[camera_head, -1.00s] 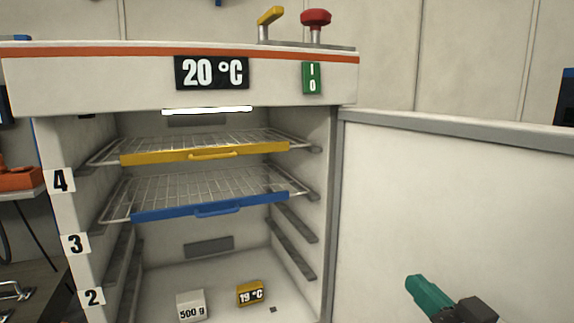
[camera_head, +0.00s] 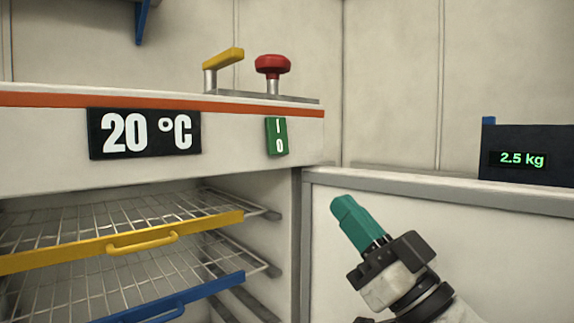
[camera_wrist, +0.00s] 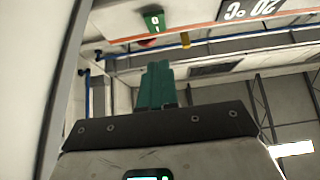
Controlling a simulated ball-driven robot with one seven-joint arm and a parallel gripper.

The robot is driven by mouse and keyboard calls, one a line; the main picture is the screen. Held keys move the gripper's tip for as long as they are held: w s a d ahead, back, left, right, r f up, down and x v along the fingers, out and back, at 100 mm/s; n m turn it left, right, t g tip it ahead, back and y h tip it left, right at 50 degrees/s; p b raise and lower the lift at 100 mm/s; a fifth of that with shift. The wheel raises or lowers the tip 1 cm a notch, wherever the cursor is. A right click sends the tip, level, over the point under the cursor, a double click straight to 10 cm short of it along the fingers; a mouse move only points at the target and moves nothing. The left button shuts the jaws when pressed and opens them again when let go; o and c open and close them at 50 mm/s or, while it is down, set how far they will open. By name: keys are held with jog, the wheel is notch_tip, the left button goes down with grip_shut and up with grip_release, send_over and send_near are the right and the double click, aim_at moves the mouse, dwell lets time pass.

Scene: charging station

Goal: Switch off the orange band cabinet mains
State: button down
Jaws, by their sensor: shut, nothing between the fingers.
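The cabinet with the orange band (camera_head: 50,101) fills the left of the head view. A green rocker switch marked I and 0 (camera_head: 277,137) is on its front panel, right of the 20 °C display (camera_head: 144,133). The switch also shows in the wrist view (camera_wrist: 154,21). My gripper (camera_head: 343,205) with teal fingers is shut and empty, in front of the open door, right of and below the switch and apart from it. In the wrist view the shut fingers (camera_wrist: 155,85) point toward the panel. Which side of the rocker is pressed I cannot tell.
The white door (camera_head: 450,240) stands open on the right. A yellow lever (camera_head: 224,58) and a red knob (camera_head: 272,66) stand on the cabinet top. Yellow-fronted (camera_head: 130,243) and blue-fronted (camera_head: 215,288) wire shelves are inside. A dark 2.5 kg display (camera_head: 527,159) is at right.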

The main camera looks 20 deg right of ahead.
aim_at(277, 155)
jog(key=shift+w+a+f+p+x, duration=0.1)
jog(key=shift+w+f+p+x, duration=0.25)
jog(key=shift+p+x, duration=1.2)
jog(key=shift+w+a+f+p+x, duration=0.15)
jog(key=shift+f+p+x, duration=0.3)
jog(key=shift+x, duration=2.25)
jog(key=shift+w+a+f+p+x, duration=0.1)
jog(key=shift+w+f+p+x, duration=0.25)
jog(key=shift+p+x, duration=1.25)
jog(key=shift+w+r+b, duration=0.25)
jog(key=shift+w+b, duration=0.1)
jog(key=shift+b, duration=0.25)
jog(key=b, duration=0.2)
jog(key=w+f+t+b, duration=0.1)
jog(key=b, duration=0.1)
jog(key=shift+a, duration=0.25)
jog(key=shift+w+r, duration=0.15)
jog(key=shift+r, duration=0.15)
